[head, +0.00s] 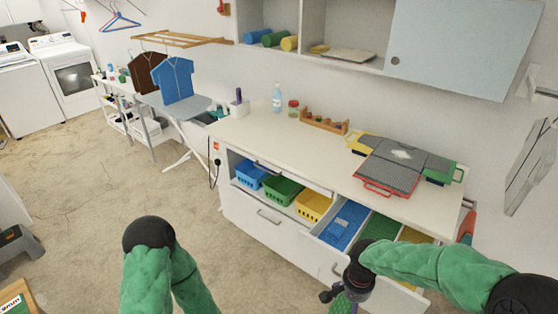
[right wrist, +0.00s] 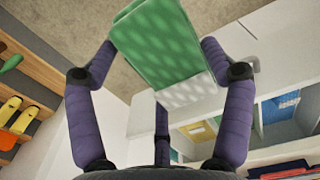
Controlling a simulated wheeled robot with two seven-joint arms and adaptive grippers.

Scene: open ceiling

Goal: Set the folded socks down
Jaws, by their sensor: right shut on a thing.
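The folded socks (right wrist: 158,48), green with a white patterned part, are held between the purple fingers of my right gripper (right wrist: 160,65) in the right wrist view. In the head view my right gripper (head: 345,293) is low at the bottom, in front of the open drawer (head: 318,236). The socks are mostly cut off there. The drawer has a blue section (head: 345,222) with something blue lying in it, a green section (head: 381,227) and a yellow section (head: 414,236). My left arm enters at the bottom left, but its gripper is outside the view.
Blue (head: 250,174), green (head: 283,189) and yellow (head: 313,206) baskets stand in the cabinet left of the drawer. The counter (head: 270,128) above holds a grey folding board (head: 388,168), a bottle (head: 277,98) and a jar (head: 293,107). The floor at left is mostly clear.

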